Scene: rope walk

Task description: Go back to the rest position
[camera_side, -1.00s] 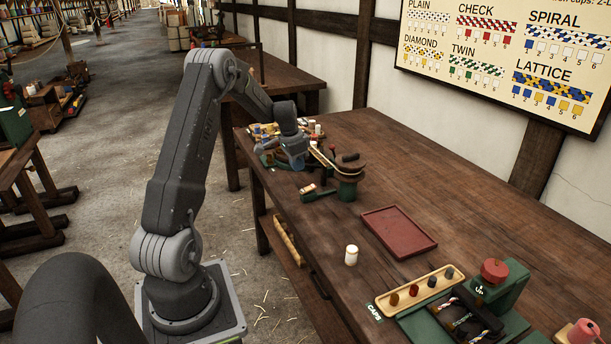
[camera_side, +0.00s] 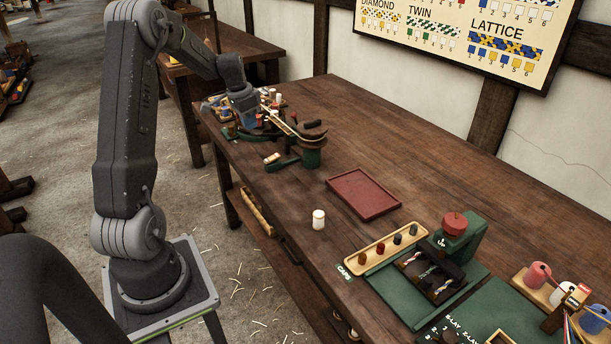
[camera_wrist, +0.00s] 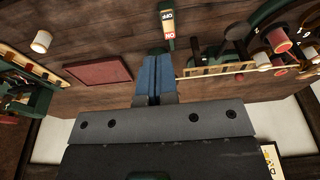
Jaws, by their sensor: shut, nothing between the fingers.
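My gripper (camera_side: 246,116) hangs over the far left end of the wooden table, above and beside the crowded tools there. In the wrist view its two blue fingers (camera_wrist: 152,82) are pressed together with nothing between them. In the side view the fingertips are hard to make out among the clutter. My arm reaches out from its base at the table's left side and bends down at the wrist. No marker for a rest position shows.
A green post with a dark top (camera_side: 312,150) stands close to my gripper. The table's right back is bare (camera_side: 430,165).

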